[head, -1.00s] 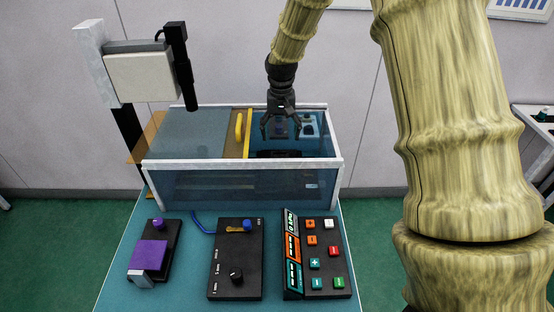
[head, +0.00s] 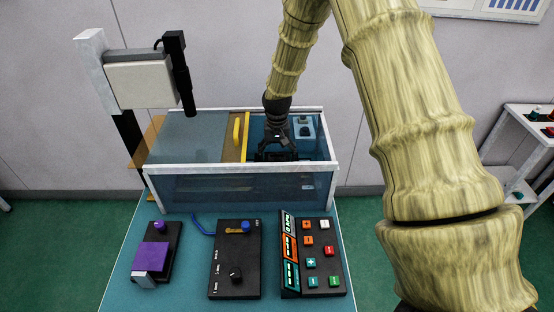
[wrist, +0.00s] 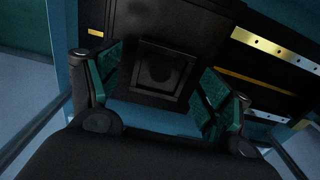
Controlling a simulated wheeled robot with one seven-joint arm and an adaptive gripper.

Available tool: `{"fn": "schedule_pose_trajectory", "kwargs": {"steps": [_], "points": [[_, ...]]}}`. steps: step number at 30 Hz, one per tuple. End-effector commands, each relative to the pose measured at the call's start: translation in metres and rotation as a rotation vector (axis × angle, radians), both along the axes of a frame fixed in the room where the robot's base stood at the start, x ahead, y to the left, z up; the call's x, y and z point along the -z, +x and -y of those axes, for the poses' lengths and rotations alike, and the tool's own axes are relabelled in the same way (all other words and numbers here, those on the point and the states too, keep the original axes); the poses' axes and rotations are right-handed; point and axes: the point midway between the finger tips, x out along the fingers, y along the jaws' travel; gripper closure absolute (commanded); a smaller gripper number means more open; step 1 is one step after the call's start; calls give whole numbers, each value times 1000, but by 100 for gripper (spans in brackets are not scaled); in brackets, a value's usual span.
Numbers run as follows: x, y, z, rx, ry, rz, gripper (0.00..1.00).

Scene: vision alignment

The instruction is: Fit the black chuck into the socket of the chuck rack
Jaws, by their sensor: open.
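My gripper (head: 273,146) is inside the open right part of the blue-walled box, with its fingers pointing down. In the wrist view its two green-padded fingers (wrist: 160,88) are spread apart. A black square piece with a recessed middle (wrist: 160,70) lies between and beyond the fingertips; it looks like the black chuck, but dark on dark makes this unsure. I cannot see either finger touching it. A light blue block with dark openings (head: 304,127) stands at the box's back right, possibly the chuck rack; my gripper is to its left.
A grey cover with a yellow handle (head: 237,133) closes the box's left part. The clear front wall and white rim (head: 240,167) surround my gripper. A camera-like column (head: 180,80) stands at left. Control panels, including a keypad (head: 312,255), lie in front.

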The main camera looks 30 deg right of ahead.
Motion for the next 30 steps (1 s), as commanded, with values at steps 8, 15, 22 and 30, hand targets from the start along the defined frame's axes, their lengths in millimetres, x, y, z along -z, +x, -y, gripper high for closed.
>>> {"fn": "schedule_pose_trajectory", "kwargs": {"steps": [8, 15, 22, 30], "points": [[12, 0, 0, -1, 1, 0, 21], [12, 0, -1, 0, 1, 0, 32], [12, 0, 0, 0, 1, 0, 74], [11, 0, 0, -1, 1, 0, 74]]}}
